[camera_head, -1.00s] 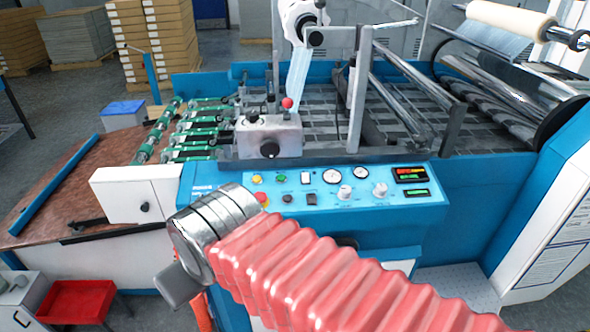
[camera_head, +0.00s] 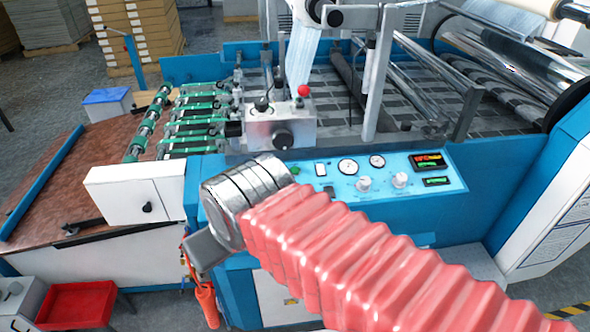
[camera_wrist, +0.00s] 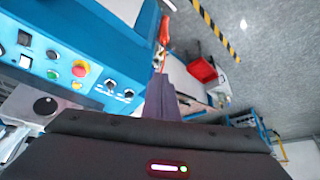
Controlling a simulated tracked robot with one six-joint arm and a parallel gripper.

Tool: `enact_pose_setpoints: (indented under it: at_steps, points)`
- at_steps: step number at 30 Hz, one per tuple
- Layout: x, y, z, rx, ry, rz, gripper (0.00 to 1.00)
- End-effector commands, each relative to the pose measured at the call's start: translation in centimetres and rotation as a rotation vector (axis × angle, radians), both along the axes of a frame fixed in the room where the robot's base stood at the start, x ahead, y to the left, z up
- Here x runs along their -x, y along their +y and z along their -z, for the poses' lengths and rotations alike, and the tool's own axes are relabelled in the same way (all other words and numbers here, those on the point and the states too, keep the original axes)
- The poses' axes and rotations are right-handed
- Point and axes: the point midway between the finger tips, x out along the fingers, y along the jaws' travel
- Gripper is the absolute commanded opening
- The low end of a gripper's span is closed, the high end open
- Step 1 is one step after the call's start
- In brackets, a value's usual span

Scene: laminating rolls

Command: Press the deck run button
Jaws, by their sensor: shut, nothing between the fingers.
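The blue control panel (camera_head: 340,195) is on the front of the machine. Its green button (camera_head: 295,170) shows just right of my wrist, beside a white square switch (camera_head: 320,170). My arm hides the panel's left part in the head view. My gripper (camera_head: 206,250) is shut and empty, pointing down-left in front of the machine. In the wrist view its fingers (camera_wrist: 161,98) are right of the panel, apart from the buttons. No label is readable.
A metal box with a red-topped lever (camera_head: 303,91) and black knob stands behind the panel. A white box (camera_head: 135,190) is at the left. An orange hand tool (camera_head: 207,306) hangs below my gripper. A red tray (camera_head: 75,305) is at lower left.

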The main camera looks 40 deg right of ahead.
Motion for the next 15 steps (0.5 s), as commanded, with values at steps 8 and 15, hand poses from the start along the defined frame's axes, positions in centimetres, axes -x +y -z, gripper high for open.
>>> enact_pose_setpoints:
  at_steps: [8, 15]
  points:
    - [-1.1, -0.8, 0.1, -0.099, 0.021, 0.114, 0.00]
    - [-4.5, -2.6, 0.1, -0.349, 0.046, 0.400, 0.00]
